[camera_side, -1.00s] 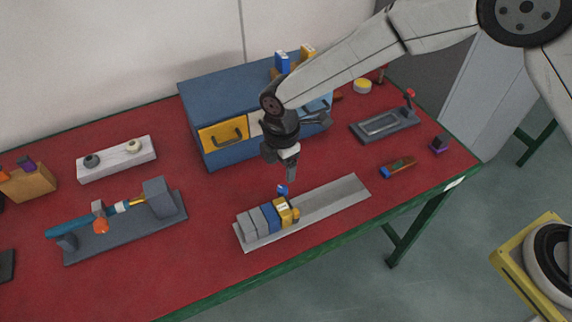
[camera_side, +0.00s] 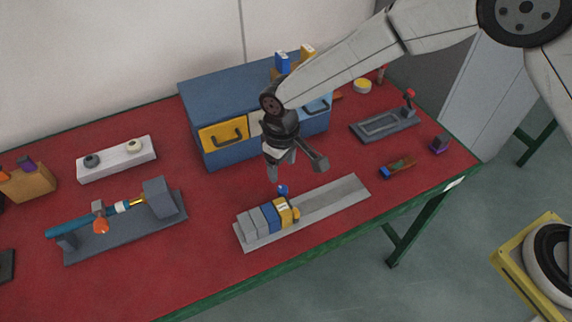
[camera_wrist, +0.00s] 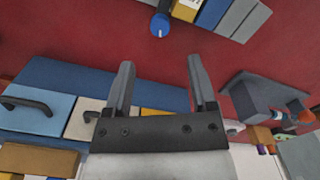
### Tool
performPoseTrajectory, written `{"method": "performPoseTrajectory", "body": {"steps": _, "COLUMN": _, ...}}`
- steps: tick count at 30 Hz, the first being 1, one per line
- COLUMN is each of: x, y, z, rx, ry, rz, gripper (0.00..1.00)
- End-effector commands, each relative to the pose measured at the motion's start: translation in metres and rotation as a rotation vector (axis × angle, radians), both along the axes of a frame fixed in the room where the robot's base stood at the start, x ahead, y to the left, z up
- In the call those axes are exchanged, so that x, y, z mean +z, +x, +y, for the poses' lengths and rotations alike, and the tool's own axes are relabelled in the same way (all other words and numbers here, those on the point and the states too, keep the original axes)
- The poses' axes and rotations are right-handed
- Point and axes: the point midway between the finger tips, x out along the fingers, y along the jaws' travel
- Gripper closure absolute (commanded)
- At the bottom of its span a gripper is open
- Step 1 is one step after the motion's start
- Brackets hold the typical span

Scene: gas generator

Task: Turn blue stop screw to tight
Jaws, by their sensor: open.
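The blue stop screw (camera_side: 282,189) shows as a small round blue knob at the back of the row of blocks on the grey rail (camera_side: 345,190). In the wrist view the blue knob (camera_wrist: 160,25) lies at the top middle, with a pale mark on its face. My gripper (camera_side: 273,177) is just above and slightly left of the knob in the side view. In the wrist view my gripper (camera_wrist: 160,62) has its two fingers apart, with nothing between them, and the knob lies beyond the fingertips, roughly in line with the gap.
Blue, yellow and grey blocks (camera_side: 258,220) sit next to the knob on the rail. A blue cabinet with drawers (camera_side: 225,155) stands behind my gripper. A grey fixture with a teal tool (camera_side: 125,230) is at left. Bare red table lies between fixture and rail.

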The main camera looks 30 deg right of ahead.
Motion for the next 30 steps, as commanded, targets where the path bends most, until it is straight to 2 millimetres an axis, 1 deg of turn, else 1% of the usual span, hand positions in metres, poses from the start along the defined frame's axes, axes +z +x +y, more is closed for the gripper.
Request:
{"method": "performPoseTrajectory", "body": {"steps": 3, "x": 0.000, "y": 0.000, "z": 0.000, "rx": -0.128, "ry": 0.000, "rz": 0.000, "gripper": 0.27}}
{"method": "performPoseTrajectory", "body": {"steps": 7, "x": 0.000, "y": 0.000, "z": 0.000, "rx": -0.220, "ry": 0.000, "rz": 0.000, "gripper": 0.27}}
{"method": "performPoseTrajectory", "body": {"steps": 12, "x": 0.000, "y": 0.000, "z": 0.000, "rx": -0.262, "ry": 0.000, "rz": 0.000, "gripper": 0.27}}
{"method": "performPoseTrajectory", "body": {"steps": 19, "x": -0.003, "y": 0.000, "z": 0.000, "rx": -0.262, "ry": 0.000, "rz": 0.000, "gripper": 0.27}}
{"method": "performPoseTrajectory", "body": {"steps": 26, "x": -0.019, "y": 0.000, "z": 0.000, "rx": -0.261, "ry": -0.001, "rz": 0.002, "gripper": 0.27}}
{"method": "performPoseTrajectory", "body": {"steps": 30, "x": -0.035, "y": 0.000, "z": 0.000, "rx": -0.261, "ry": -0.001, "rz": 0.002, "gripper": 0.27}}
